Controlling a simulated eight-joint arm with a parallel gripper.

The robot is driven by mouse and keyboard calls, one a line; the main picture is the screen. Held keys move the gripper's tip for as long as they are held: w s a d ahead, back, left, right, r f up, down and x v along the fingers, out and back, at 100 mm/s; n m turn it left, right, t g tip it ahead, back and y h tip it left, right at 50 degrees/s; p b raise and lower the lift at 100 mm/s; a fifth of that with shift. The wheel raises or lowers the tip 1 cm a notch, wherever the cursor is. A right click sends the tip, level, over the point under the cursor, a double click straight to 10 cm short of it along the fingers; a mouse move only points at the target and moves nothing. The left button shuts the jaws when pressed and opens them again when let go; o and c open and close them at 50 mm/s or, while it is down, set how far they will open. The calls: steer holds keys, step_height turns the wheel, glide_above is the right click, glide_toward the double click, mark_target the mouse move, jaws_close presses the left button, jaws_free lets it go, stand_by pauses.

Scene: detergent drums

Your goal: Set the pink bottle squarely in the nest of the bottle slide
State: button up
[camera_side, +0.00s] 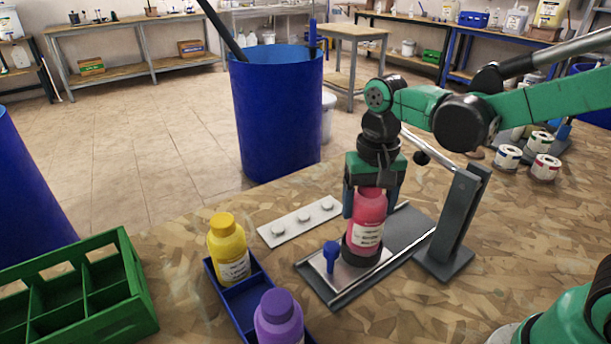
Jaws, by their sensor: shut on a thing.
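The pink bottle (368,214) has a white label and stands upright at the bottle slide. My gripper (371,205) points down from above and is shut on the bottle's upper part, hiding its top. The bottle slide (404,226) is a grey plate with side rails and a silver carriage (335,280). The bottle's base is at the dark round nest (362,258) on that carriage. I cannot tell whether it is fully seated. A blue knob (331,254) stands on the carriage at the left of the bottle.
A grey post (452,220) rises right of the slide. A blue tray (243,299) holds a yellow bottle (229,250) and a purple-capped bottle (279,318). A white strip (300,220) with round knobs lies behind. A green crate (133,281) is at left; several tins (508,157) stand at right.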

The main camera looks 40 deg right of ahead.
steer(key=shift+f, duration=0.1)
steer(key=shift+f, duration=1)
steer(key=o, duration=1.4)
steer(key=shift+o, duration=0.2)
steer(key=shift+r, duration=0.1)
steer(key=shift+r, duration=3.65)
steer(key=shift+f, duration=0.1)
